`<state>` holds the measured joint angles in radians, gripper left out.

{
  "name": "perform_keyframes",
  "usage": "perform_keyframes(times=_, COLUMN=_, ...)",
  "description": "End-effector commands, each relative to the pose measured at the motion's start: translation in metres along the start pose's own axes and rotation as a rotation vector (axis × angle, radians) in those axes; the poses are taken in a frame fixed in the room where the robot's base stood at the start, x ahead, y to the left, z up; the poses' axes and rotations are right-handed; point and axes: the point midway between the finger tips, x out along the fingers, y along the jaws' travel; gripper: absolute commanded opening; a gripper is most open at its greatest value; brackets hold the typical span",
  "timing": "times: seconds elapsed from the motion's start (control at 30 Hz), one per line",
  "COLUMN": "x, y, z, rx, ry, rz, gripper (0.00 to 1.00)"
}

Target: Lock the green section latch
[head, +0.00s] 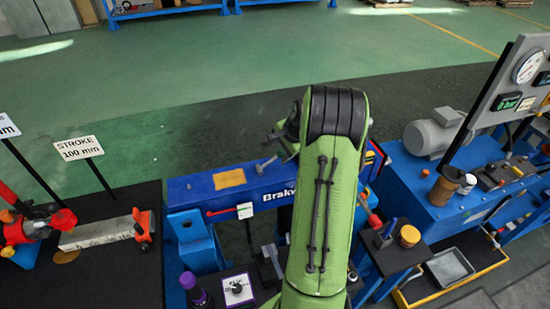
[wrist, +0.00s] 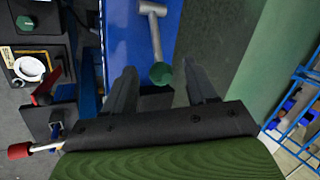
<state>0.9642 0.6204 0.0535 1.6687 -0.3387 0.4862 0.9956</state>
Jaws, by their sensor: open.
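In the wrist view a grey T-shaped latch handle with a green end (wrist: 160,73) lies on the blue beam (wrist: 187,12). Its green end points toward my gripper (wrist: 159,66). My gripper is open, with one dark finger on each side of the green end and a gap on both sides; it holds nothing. In the head view my green arm hides much of the middle of the blue beam (head: 200,187). A small grey lever (head: 266,164) shows on top of the beam, left of the arm; I cannot tell if it is the same latch.
In the wrist view a red-tipped lever (wrist: 20,150) and a dark panel with a white round part (wrist: 30,68) lie left. In the head view a gauge panel (head: 510,85) and grey motor (head: 433,132) stand right. Open floor (head: 200,70) lies beyond the beam.

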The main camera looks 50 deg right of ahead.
Motion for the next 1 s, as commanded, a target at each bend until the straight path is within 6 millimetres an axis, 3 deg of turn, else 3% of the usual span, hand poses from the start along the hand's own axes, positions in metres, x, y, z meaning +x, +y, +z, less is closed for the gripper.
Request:
perform_keyframes(times=0.1, x=0.030, y=0.001, z=0.001, rx=0.000, ry=-0.003, rz=0.003, gripper=0.57)
perform_keyframes(times=0.23, x=0.051, y=0.001, z=0.000, rx=0.000, ry=-0.001, rz=0.002, gripper=0.57)
perform_keyframes(times=0.6, x=0.059, y=0.000, z=0.000, rx=0.000, ry=0.001, rz=0.000, gripper=0.55)
perform_keyframes(times=0.9, x=0.059, y=0.000, z=0.000, rx=0.000, ry=0.001, rz=0.001, gripper=0.09)
perform_keyframes(times=1.0, x=0.059, y=0.000, z=0.000, rx=0.000, ry=0.001, rz=0.001, gripper=0.00)
